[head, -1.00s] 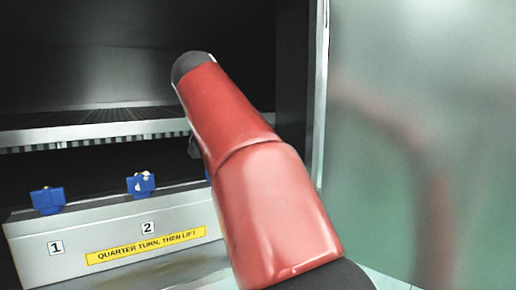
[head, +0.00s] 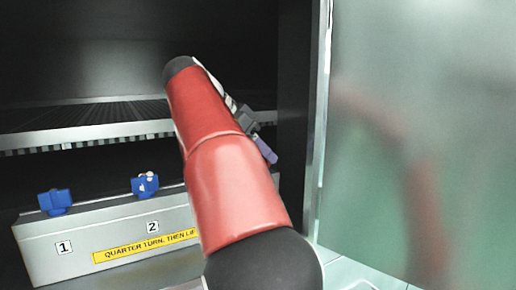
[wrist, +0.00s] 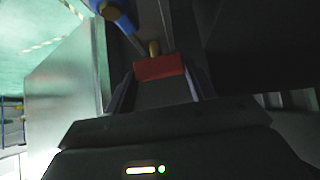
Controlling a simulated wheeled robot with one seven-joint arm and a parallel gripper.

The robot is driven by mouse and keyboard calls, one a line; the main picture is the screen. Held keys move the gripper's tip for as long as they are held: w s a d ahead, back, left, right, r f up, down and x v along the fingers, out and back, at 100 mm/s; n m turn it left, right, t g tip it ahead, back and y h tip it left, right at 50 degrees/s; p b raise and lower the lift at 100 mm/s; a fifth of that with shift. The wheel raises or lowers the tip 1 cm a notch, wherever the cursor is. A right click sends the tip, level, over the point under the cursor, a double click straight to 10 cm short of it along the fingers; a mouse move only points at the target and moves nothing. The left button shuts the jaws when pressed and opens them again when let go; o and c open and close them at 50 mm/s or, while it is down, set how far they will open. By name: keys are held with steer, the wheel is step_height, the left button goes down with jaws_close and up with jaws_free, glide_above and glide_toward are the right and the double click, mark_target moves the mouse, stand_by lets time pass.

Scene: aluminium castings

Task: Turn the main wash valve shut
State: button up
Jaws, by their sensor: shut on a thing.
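In the wrist view a red block-shaped handle (wrist: 159,67) sits on a brass stem; I take it to be the main wash valve's handle. My gripper (wrist: 160,78) has one finger on each side of it and is shut on it. In the head view my gripper (head: 265,148) shows only in part, to the right of my red arm. The arm hides the red handle there, so its turn angle cannot be told from that view.
A grey box (head: 110,255) carries blue knobs marked 1 (head: 55,202) and 2 (head: 145,184) and a yellow label (head: 145,246). A shelf (head: 100,128) is above it. A translucent panel (head: 420,120) stands at right. A blue part (wrist: 115,12) is near the handle.

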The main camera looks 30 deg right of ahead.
steer(key=o, duration=1)
steer(key=v, duration=0.5)
steer(key=shift+w+a+r, duration=0.1)
steer(key=shift+a+r, duration=0.15)
steer(key=shift+r, duration=0.15)
steer(key=shift+v, duration=1)
steer(key=shift+a, duration=0.1)
